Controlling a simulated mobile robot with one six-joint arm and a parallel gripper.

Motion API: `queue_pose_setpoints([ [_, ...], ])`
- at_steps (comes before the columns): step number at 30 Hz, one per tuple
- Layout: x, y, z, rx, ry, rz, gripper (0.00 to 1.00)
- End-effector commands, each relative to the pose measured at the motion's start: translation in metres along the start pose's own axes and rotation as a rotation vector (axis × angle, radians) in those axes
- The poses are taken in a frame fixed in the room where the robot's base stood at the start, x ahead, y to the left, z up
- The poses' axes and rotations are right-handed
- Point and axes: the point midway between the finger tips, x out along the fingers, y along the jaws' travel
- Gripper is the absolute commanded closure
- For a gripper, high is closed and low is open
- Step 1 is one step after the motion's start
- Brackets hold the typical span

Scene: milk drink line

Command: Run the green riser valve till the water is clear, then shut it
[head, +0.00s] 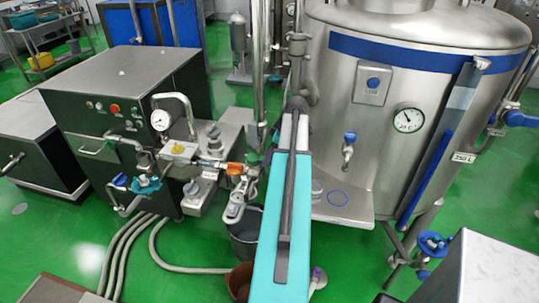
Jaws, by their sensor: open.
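A valve with a green-teal handwheel (146,185) sits low on the front of the dark machine at the left, on short metal pipework. A smaller blue handle (119,180) is just left of it. I cannot tell from this view whether the green valve is open or shut, and I make out no running water. A grey bucket (245,240) stands on the floor right of the machine, partly hidden by my teal arm link. My arm crosses the middle of the picture; I cannot make out the gripper.
The dark machine (130,85) carries a gauge (161,119) and an orange-handled valve (236,169). A steel tank (400,110) stands right. A brown bucket (238,281) and grey hoses (160,252) are low on the floor. Green floor (60,235) is open front left.

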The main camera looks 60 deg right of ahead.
Motion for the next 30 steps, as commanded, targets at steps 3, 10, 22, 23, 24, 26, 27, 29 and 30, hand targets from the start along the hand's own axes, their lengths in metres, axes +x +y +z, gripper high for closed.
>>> queue_pose_setpoints([
  [3, 0.0019, -0.0001, 0.0002, 0.0, 0.0, 0.0, 0.52],
  [10, 0.002, 0.0, 0.0006, 0.001, 0.0, 0.0, 0.52],
  [22, 0.0015, 0.0006, 0.0012, 0.002, 0.0, 0.001, 1.0],
  [23, 0.0015, 0.0006, 0.0013, 0.002, 0.0, 0.001, 1.0],
  [24, 0.0014, 0.0006, 0.0015, 0.003, 0.0, 0.001, 1.0],
  [26, 0.0012, 0.0007, 0.0022, 0.005, 0.0, 0.002, 1.0],
  [27, 0.0009, 0.0008, 0.0029, 0.008, 0.0, 0.003, 1.0],
  [29, 0.0006, 0.0005, 0.0038, 0.013, 0.0, 0.006, 1.0],
  [30, 0.0003, 0.0005, 0.0049, 0.019, 0.0, 0.008, 1.0],
])
